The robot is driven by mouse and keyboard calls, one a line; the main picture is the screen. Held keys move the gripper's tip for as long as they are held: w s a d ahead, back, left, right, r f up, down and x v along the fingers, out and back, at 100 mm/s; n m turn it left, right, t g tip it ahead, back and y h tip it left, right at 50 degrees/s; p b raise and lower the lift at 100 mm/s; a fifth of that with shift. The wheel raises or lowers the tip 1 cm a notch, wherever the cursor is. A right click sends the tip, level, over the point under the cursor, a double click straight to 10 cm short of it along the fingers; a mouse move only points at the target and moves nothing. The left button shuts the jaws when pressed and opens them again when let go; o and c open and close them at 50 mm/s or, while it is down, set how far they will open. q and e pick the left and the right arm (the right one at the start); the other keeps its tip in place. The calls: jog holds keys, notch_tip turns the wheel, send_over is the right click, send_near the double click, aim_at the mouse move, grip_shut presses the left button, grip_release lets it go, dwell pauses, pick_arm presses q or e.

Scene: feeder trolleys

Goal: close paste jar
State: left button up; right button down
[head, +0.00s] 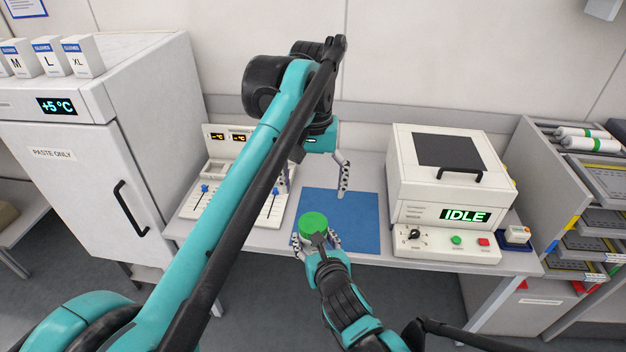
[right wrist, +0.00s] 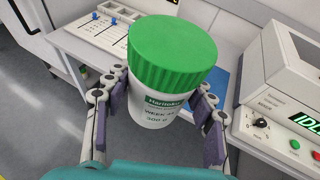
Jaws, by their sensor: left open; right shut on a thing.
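The paste jar (right wrist: 158,105) is a white tub with a printed label, and its wide ribbed green lid (right wrist: 172,50) sits on top. The lid also shows in the head view (head: 313,222). I cannot tell whether the lid is screwed tight.
A blue mat (head: 362,225) lies on the bench behind the jar. A white machine reading IDLE (head: 415,200) stands to the right. A slider panel (head: 195,205) stands to the left, partly behind my arm. A white fridge (head: 70,185) is farther left, and shelving (head: 530,160) is at the far right.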

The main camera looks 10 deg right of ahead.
pick_arm(q)
jog(key=shift+r, duration=0.8)
jog(key=s+a+f+n+t, duration=0.1)
jog(key=s+a+f+t, duration=0.15)
jog(key=a, duration=0.45)
jog(key=s+a+f+t, duration=0.1)
jog(key=s+a+f, duration=0.15)
jog(key=a, duration=0.45)
jog(key=s+a+f+n+t, duration=0.1)
jog(key=s+a+f+t, duration=0.1)
jog(key=s+a+f, duration=0.2)
jog(key=s+a+f+n+t, duration=0.1)
jog(key=s+a+f, duration=0.4)
jog(key=f, duration=0.6)
jog(key=a, duration=0.2)
jog(key=shift+s+a+f+t, duration=0.15)
jog(key=shift+a+f+t, duration=0.15)
jog(key=shift+a+t, duration=0.05)
